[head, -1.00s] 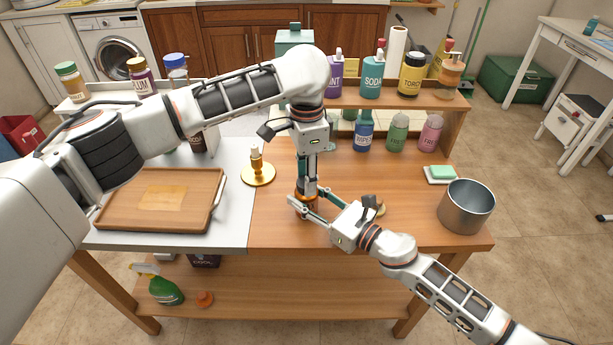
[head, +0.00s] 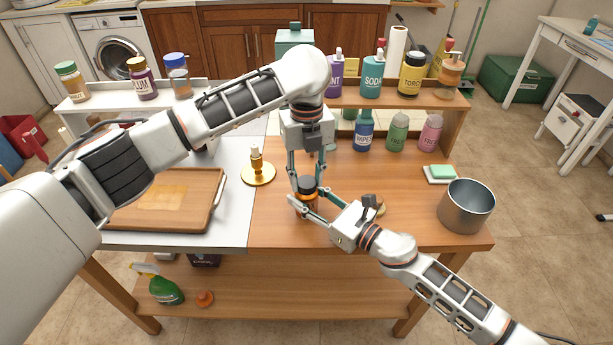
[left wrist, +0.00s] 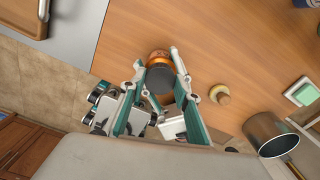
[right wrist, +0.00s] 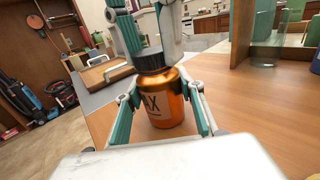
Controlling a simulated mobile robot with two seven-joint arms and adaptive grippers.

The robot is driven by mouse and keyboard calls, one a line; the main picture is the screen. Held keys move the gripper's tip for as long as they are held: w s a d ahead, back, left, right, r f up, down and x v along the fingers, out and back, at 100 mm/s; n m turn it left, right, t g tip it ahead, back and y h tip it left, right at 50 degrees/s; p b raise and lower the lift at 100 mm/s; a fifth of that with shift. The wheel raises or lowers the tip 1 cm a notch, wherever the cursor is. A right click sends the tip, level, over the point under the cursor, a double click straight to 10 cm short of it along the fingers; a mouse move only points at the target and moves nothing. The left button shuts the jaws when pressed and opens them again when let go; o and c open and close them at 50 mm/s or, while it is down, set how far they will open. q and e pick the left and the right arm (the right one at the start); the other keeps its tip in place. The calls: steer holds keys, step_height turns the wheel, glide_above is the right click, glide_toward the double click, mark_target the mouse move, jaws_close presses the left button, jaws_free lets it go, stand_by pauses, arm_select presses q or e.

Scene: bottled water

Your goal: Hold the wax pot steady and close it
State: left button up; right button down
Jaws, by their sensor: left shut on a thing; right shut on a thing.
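The wax pot is an amber jar (head: 303,206) standing upright on the wooden bench. My left gripper (head: 307,185) points down from above and is shut on the lid (left wrist: 159,82). My right gripper (head: 308,199) comes in low from the right and is shut on the jar body, its fingers on either side. The fingers partly hide the jar.
A small round tan thing (left wrist: 220,94) lies close to my right gripper. A metal pot (head: 466,207) and a soap dish (head: 440,174) are to the right. Several bottles line the back.

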arm_select(q)
steer(key=o, duration=1.3)
step_height(320, 180, up, 12)
steer(key=shift+r, duration=0.1)
arm_select(e)
steer(key=c, duration=1.2)
jaws_free()
